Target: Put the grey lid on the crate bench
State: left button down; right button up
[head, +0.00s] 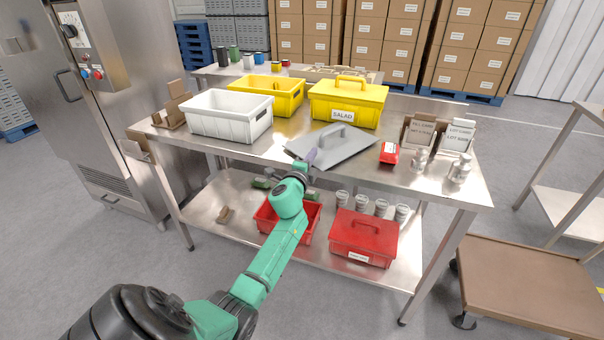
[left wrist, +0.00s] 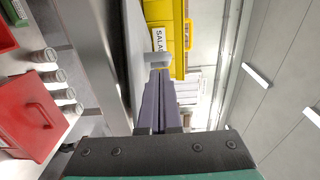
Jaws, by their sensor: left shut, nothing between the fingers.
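The grey lid (head: 350,146), a flat plate with a raised handle, is at the front middle of the steel bench (head: 240,150) that carries the crates; whether it lies flat there I cannot tell. My left gripper (head: 311,156) is at the lid's front left part, beside its handle. In the left wrist view the fingers (left wrist: 160,85) are shut with nothing between them. They point toward the lid's handle (left wrist: 155,61), and whether they touch it is unclear. My right gripper is not in view.
A white crate (head: 228,116), an open yellow crate (head: 268,94) and a lidded yellow "SALAD" crate (head: 347,110) stand behind. A red box (head: 389,152) and card holders (head: 420,132) are at the right. Red crates (head: 363,240) and several jars occupy the lower shelf.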

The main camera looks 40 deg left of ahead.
pick_arm(q)
jog(key=v, duration=0.8)
jog(key=shift+s+f+p, duration=0.15)
jog(key=shift+s+p, duration=0.05)
jog(key=shift+p, duration=0.2)
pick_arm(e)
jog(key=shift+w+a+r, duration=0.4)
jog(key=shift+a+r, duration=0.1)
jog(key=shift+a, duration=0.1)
pick_arm(q)
jog(key=shift+f, duration=0.1)
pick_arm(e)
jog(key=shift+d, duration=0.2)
